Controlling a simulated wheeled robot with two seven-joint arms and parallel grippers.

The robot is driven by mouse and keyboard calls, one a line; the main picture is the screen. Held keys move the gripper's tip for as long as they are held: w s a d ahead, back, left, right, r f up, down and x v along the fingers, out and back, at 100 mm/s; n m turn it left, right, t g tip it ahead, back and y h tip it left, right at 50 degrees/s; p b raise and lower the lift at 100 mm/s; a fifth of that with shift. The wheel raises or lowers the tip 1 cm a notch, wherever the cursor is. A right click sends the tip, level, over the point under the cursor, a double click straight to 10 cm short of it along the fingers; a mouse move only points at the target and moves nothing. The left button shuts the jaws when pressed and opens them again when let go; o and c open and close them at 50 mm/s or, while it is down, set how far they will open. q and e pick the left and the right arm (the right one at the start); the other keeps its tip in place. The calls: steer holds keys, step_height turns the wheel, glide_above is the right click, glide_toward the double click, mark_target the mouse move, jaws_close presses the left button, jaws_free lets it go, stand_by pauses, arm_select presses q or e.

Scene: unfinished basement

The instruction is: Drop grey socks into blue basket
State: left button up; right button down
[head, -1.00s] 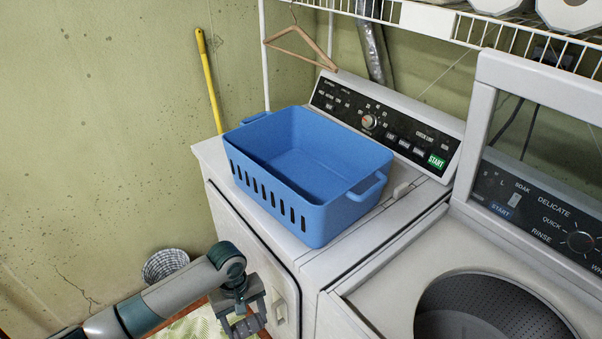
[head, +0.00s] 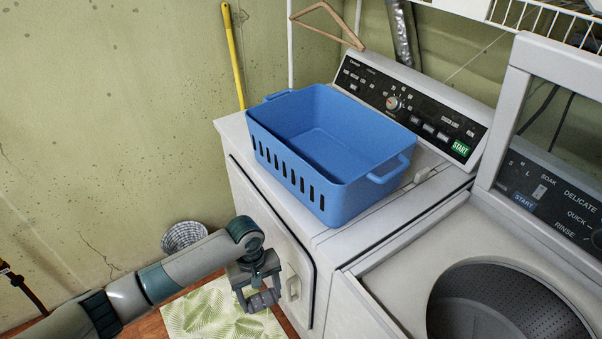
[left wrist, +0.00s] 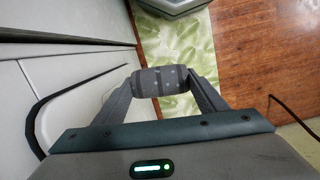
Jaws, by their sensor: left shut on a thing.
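The blue basket (head: 330,150) stands upright on top of the white dryer and looks empty inside. My left gripper (head: 262,298) is in front of the dryer, below and to the left of the basket. It is shut on the grey socks (head: 263,300), a rolled bundle with light dots. In the left wrist view the grey socks (left wrist: 160,81) sit between the two fingertips of my left gripper (left wrist: 161,82), with the floor far below. My right gripper is in neither view.
The dryer (head: 236,125) stands beside an open top-loading washer (head: 420,265). A wooden hanger (head: 327,22) hangs above the dryer's back. A yellow pole (head: 233,55) leans on the wall. A wire bin (head: 184,236) and a green leaf-patterned mat (head: 215,312) are on the floor.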

arm_select(q)
steer(key=shift+m, duration=0.6)
steer(key=r, duration=0.2)
steer(key=w+r, duration=0.1)
steer(key=r, duration=0.5)
steer(key=shift+w+a+b, duration=0.25)
steer(key=shift+w+b, duration=0.05)
steer(key=shift+w, duration=0.05)
steer(key=s+a+r+m, duration=0.2)
steer(key=s+r, duration=0.1)
steer(key=r, duration=0.6)
steer(key=s+a+r+m+y+b, duration=0.1)
steer(key=s+a+r+m, duration=0.2)
steer(key=r, duration=0.7)
steer(key=shift+s+a+r, duration=0.15)
steer(key=shift+s+a, duration=0.05)
steer(key=shift+a, duration=0.05)
steer(key=shift+w, duration=0.1)
